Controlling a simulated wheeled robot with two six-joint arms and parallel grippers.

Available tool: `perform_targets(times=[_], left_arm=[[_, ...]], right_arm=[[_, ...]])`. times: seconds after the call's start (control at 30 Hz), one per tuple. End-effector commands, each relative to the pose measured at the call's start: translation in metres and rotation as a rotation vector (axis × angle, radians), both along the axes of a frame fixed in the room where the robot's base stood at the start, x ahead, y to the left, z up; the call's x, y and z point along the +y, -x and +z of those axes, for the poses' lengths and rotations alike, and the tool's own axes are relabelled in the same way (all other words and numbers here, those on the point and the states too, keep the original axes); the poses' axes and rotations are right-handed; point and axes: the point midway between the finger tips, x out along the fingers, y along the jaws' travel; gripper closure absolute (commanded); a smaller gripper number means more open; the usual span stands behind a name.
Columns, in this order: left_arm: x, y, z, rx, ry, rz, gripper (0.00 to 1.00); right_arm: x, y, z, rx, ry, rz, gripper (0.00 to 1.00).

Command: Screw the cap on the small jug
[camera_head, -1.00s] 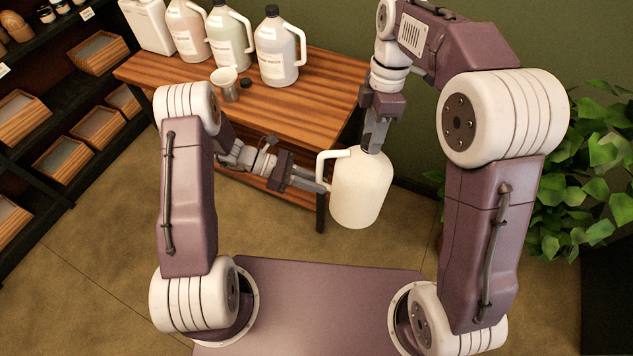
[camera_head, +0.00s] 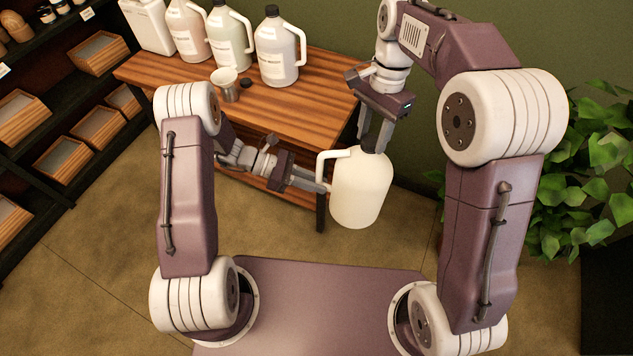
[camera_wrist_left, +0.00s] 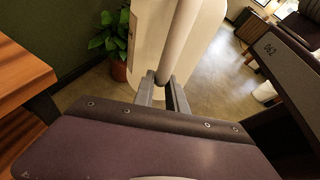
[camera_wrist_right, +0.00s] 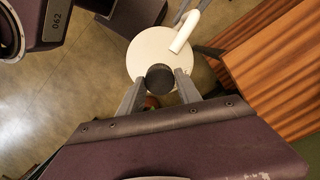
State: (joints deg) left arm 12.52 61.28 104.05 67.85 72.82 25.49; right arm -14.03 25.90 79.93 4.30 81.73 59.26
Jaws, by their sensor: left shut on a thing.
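The small white jug (camera_head: 361,188) hangs in the air in front of the table, upright with a slight tilt. My left gripper (camera_head: 326,188) is shut on its handle (camera_wrist_left: 177,42), seen close up in the left wrist view. A dark round cap (camera_wrist_right: 160,77) sits at the jug's mouth; it also shows in the head view (camera_head: 369,146). How tightly it sits cannot be seen. My right gripper (camera_wrist_right: 159,86) is above the jug, pointing down. Its fingers are apart, one on each side of the cap, with a gap visible.
Several labelled jugs (camera_head: 277,50) stand at the back of the wooden table (camera_head: 318,95). Shelves with crates are at left, a plant (camera_head: 600,160) at right.

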Motion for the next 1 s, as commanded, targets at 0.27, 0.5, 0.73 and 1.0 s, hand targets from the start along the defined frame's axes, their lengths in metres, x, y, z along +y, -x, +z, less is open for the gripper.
perform_targets(times=[0.27,0.5,0.73,1.0], left_arm=[[0.0,0.0,0.0,0.0,0.001,0.0,1.0],[0.0,0.0,0.001,0.0,0.001,0.0,1.0],[0.0,0.0,0.0,0.0,0.001,0.0,1.0],[0.0,0.0,0.0,0.0,0.001,0.0,1.0]], right_arm=[[0.0,0.0,0.0,-0.001,0.0,0.002,0.37],[0.0,-0.003,0.013,-0.004,0.0,0.003,0.37],[-0.002,-0.012,0.065,-0.006,-0.001,0.002,0.37],[-0.004,-0.017,0.106,-0.002,-0.001,0.002,0.37]])
